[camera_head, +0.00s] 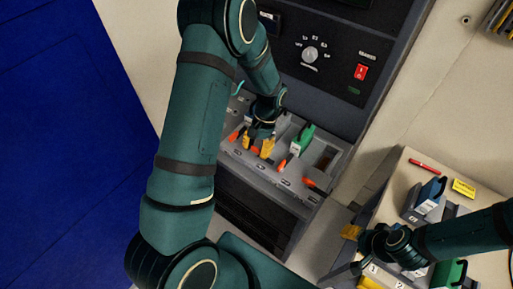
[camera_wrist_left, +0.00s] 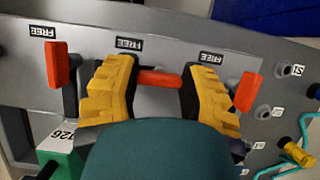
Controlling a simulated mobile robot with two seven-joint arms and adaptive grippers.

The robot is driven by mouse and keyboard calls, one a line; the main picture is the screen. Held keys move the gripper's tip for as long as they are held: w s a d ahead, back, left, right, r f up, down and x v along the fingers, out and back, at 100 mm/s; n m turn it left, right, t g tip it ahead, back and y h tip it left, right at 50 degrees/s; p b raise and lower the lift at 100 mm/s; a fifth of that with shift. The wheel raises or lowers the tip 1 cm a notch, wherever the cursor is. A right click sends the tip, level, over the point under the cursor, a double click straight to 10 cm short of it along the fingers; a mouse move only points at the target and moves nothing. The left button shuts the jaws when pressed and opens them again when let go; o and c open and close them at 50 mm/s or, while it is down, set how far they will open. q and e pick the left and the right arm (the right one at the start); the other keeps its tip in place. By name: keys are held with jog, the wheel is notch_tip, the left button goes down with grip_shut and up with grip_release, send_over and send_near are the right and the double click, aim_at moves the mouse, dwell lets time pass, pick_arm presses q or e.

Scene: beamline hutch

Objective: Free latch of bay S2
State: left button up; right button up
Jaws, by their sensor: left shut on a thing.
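My left gripper (camera_head: 262,146) is down at the sloped panel of bays (camera_head: 232,158). In the left wrist view its yellow fingertips (camera_wrist_left: 155,88) stand on both sides of the middle orange-red latch handle (camera_wrist_left: 158,78) and are shut on it. This handle lies crosswise below a FREE label (camera_wrist_left: 130,44). The two neighbouring latch handles, one at left (camera_wrist_left: 55,65) and one at right (camera_wrist_left: 248,92), stand along the other direction. An S1 tag (camera_wrist_left: 297,71) is at the right; I cannot read an S2 tag. My right gripper (camera_head: 358,258) is over the side table, its fingers apparently apart.
A green module (camera_head: 303,139) stands in the panel right of my left gripper. Above is a dark console with a knob (camera_head: 310,54) and a red switch (camera_head: 361,72). The side table holds a blue module (camera_head: 430,195), a red pen (camera_head: 424,166) and a yellow tag (camera_head: 464,188).

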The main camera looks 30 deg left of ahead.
pick_arm(q)
jog(key=shift+s+f, duration=0.1)
jog(key=o, duration=1.2)
jog(key=v, duration=1.2)
